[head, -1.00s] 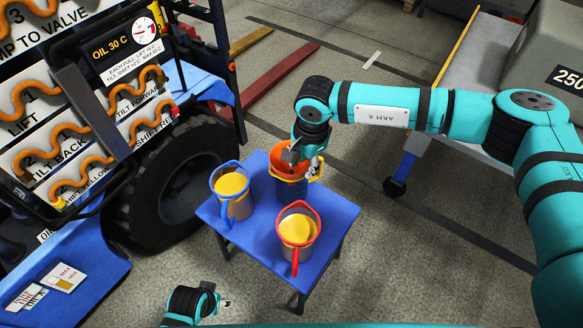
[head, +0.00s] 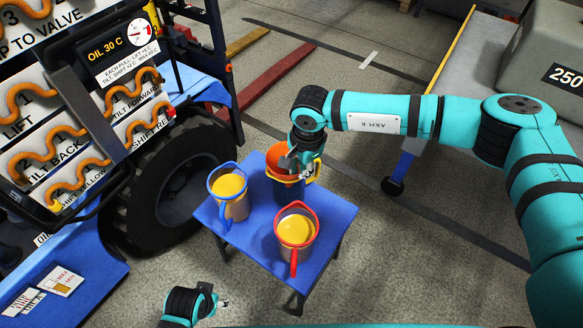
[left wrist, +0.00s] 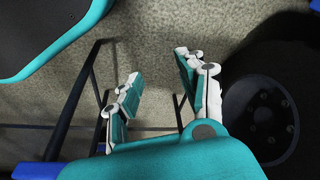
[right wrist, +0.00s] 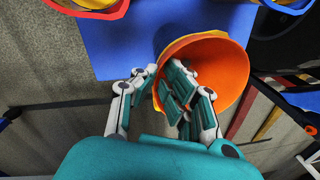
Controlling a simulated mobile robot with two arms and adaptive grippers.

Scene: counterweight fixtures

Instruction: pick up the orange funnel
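The orange funnel (head: 277,157) sits upright in a dark blue jug with a yellow rim and handle (head: 291,189), at the back of a small blue table (head: 334,213). In the right wrist view the funnel (right wrist: 228,66) shows its wide open mouth. My right gripper (head: 294,167) is down at the funnel's right side. In the right wrist view its fingers (right wrist: 160,84) are a little apart, one over the funnel's mouth and one outside the rim; contact is unclear. My left gripper (head: 222,304) is low in front of the table. It is open and empty in the left wrist view (left wrist: 158,70).
A blue-rimmed jug (head: 230,189) and a red-rimmed jug (head: 296,228), both holding yellow contents, stand close by on the table. A vehicle with a large tyre (head: 180,180) is left. A grey bench with a weight marked 250 (head: 566,76) is right.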

